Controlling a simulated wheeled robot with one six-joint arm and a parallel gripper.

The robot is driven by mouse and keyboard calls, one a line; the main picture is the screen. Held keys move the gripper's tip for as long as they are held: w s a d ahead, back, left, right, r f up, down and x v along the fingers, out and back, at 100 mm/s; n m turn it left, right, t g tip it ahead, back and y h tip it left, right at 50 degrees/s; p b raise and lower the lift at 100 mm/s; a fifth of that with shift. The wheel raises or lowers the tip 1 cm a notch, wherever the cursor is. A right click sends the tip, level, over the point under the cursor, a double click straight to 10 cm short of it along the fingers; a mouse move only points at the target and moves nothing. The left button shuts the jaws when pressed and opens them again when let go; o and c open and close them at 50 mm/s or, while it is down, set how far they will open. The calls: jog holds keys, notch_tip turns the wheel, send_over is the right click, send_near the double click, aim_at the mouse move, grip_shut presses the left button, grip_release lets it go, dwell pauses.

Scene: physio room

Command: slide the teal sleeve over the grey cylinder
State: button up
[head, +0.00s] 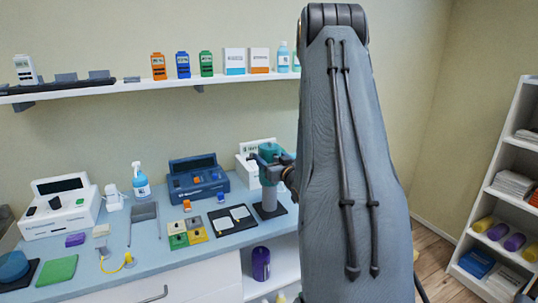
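The grey cylinder (269,197) stands upright on a dark square base at the right end of the blue counter. The teal sleeve (269,152) is at the cylinder's top, upright or nearly so. I cannot tell whether it is around the top or just above it. My gripper (279,161) reaches in from the right and appears shut on the sleeve. My arm comes from the right, and its large link hides the gripper's rear. The fingertips are small and partly hidden.
A blue device (197,177) and a white box (247,168) stand behind and left of the cylinder. A dark tray (216,229) lies left of its base. A wall shelf (130,88) runs above. A white shelving unit (492,185) stands at right.

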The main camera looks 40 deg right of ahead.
aim_at(273, 187)
notch_tip(273, 187, down, 11)
jog(key=b, duration=0.6)
jog(key=shift+r+b, duration=0.2)
jog(key=shift+b, duration=0.15)
jog(key=shift+f+b, duration=0.3)
jog(key=shift+f, duration=0.1)
dwell(1.7)
dwell(0.4)
jog(key=o, duration=1.3)
jog(key=shift+s, duration=0.1)
jog(key=b+v, duration=0.2)
jog(key=v, duration=0.5)
jog(key=shift+s+a, duration=0.1)
jog(key=shift+s, duration=0.25)
jog(key=shift+s, duration=0.1)
